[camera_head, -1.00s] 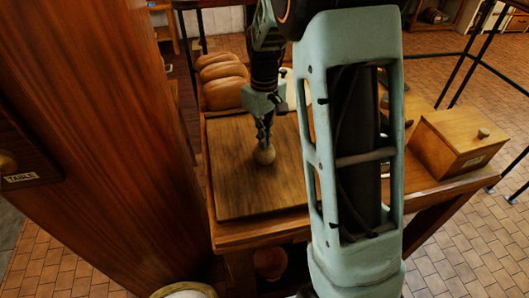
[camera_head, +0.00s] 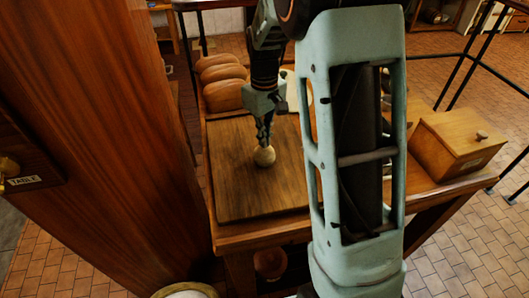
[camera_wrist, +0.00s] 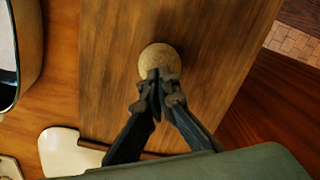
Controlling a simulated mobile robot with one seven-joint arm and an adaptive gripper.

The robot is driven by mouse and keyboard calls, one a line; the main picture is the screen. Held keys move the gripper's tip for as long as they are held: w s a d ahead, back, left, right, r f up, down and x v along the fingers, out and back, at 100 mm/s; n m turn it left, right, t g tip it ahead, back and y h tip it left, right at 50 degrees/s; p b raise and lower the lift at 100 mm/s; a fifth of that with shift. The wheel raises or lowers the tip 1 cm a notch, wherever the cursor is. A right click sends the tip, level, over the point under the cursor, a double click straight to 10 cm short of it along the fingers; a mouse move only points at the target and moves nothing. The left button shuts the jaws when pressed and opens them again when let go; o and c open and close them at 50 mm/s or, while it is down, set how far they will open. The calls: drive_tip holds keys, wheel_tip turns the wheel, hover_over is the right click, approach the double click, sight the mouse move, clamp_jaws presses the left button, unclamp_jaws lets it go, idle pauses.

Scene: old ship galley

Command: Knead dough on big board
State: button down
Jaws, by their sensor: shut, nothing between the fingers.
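The big board (camera_head: 235,190) is a brown wooden slab on the table; it fills much of the wrist view (camera_wrist: 110,80). A small round tan ball of dough (camera_head: 264,156) lies on the board, right of its middle. It also shows in the wrist view (camera_wrist: 160,58). My gripper (camera_head: 264,142) points down over the board with its fingers together and empty. In the wrist view its fingertips (camera_wrist: 160,82) overlap the near edge of the dough. I cannot tell whether they press on it or hover just above it.
Several bread loaves (camera_head: 222,82) stand behind the board. A lidded wooden box (camera_head: 458,142) is at the table's right end. A cream flat object (camera_wrist: 65,152) and a dark-rimmed container (camera_wrist: 22,45) lie beside the board. A wooden post (camera_head: 100,130) rises at left.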

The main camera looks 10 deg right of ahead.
drive_tip(key=shift+w+r, duration=0.1)
drive_tip(key=shift+r, duration=0.15)
drive_tip(key=shift+f, duration=0.15)
drive_tip(key=shift+f+b, duration=0.65)
drive_tip(key=shift+f, duration=0.1)
drive_tip(key=shift+f, duration=0.15)
idle(0.7)
drive_tip(key=shift+r+p, duration=0.55)
drive_tip(key=shift+r, duration=0.3)
drive_tip(key=shift+f, duration=0.15)
drive_tip(key=shift+f+b, duration=0.5)
